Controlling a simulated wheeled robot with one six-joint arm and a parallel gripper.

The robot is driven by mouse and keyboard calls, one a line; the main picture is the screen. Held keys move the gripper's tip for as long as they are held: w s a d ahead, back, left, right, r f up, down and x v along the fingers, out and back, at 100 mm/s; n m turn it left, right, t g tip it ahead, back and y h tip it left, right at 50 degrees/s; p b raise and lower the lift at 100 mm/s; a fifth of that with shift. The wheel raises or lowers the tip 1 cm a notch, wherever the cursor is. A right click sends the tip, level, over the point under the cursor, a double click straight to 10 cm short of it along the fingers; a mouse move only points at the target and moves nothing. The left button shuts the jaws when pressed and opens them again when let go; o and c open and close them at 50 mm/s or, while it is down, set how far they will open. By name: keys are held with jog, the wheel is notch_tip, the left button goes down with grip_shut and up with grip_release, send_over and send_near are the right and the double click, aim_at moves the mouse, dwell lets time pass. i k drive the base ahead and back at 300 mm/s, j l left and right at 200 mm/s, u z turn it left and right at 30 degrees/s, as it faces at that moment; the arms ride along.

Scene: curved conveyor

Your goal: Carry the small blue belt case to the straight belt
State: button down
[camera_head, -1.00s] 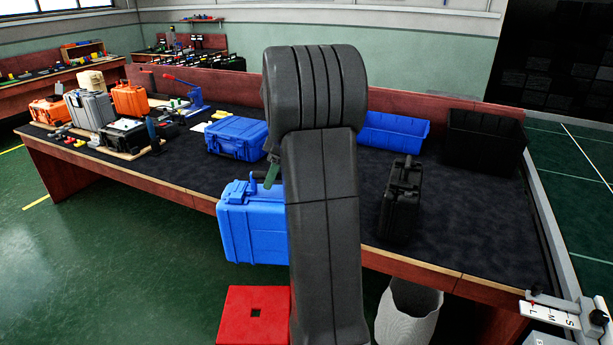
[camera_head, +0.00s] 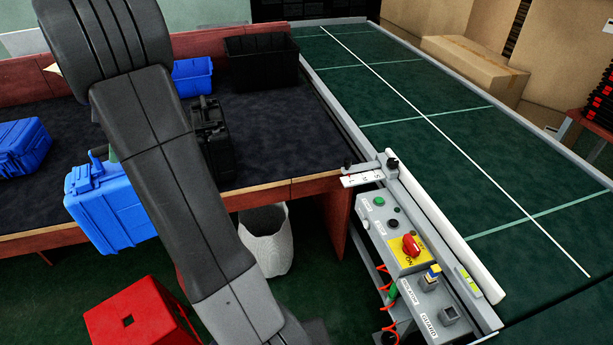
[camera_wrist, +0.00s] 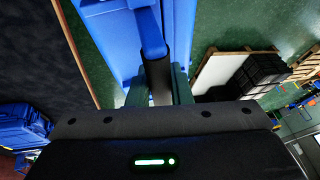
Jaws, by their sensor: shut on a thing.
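A blue case (camera_head: 112,208) with a handle hangs in front of the dark workbench's front edge, left of my arm in the head view. My gripper (camera_wrist: 158,82) is shut on its handle. The case (camera_wrist: 118,40) fills the upper middle of the wrist view, with the handle between the green fingers. In the head view my arm hides most of the gripper and the case's right side. The straight belt (camera_head: 455,150), green with white lines, runs along the right, well apart from the case. Its visible surface is clear.
Another blue case (camera_head: 20,148), a black case (camera_head: 215,145), a blue bin (camera_head: 193,78) and a black bin (camera_head: 262,62) sit on the bench (camera_head: 265,135). A control box (camera_head: 408,245) and side rail flank the belt. A red stool (camera_head: 145,315) and white basket (camera_head: 266,243) stand below.

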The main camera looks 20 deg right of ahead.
aim_at(439, 175)
jog(key=z, duration=1.1)
jog(key=i+z, duration=0.1)
jog(key=z, duration=0.3)
jog(key=j+z, duration=0.1)
jog(key=z, duration=0.25)
jog(key=i+j+z, duration=0.1)
jog(key=z, duration=0.3)
jog(key=i+j+z, duration=0.15)
jog(key=z, duration=0.2)
jog(key=i+j+z, duration=0.1)
jog(key=j+z, duration=0.6)
jog(key=i+j, duration=0.1)
jog(key=j, duration=0.45)
jog(key=i+j+z, duration=0.15)
jog(key=j, duration=0.35)
jog(key=k, duration=0.05)
